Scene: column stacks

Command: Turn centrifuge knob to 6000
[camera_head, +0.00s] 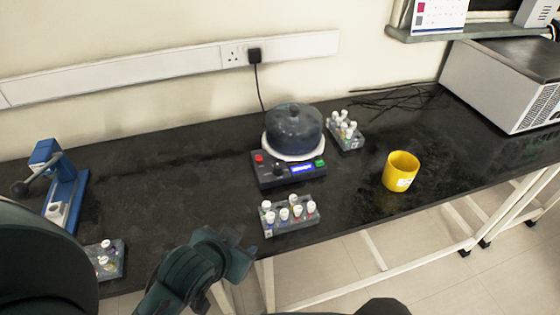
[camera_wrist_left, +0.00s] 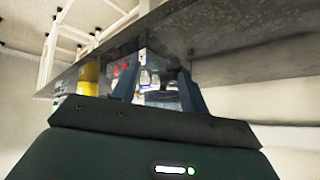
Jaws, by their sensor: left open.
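The centrifuge (camera_head: 294,135) stands on the black bench near its middle, with a dark rounded lid on a white rim. Its front panel has a red button (camera_head: 259,159), a small dark knob (camera_head: 279,169), a lit blue display (camera_head: 302,168) and a green switch (camera_head: 320,163). The display digits are too small to read. My left gripper (camera_head: 229,238) is low at the bench's front edge, in front and left of the centrifuge, apart from the knob. In the left wrist view its two fingers (camera_wrist_left: 158,88) are spread with nothing held between them. My right gripper is not visible.
A rack of white-capped tubes (camera_head: 290,217) stands right in front of the centrifuge. Another rack (camera_head: 345,133) is behind it on the right. A yellow cup (camera_head: 400,172) stands to the right. A blue device (camera_head: 62,190) and a third rack (camera_head: 105,262) are at left.

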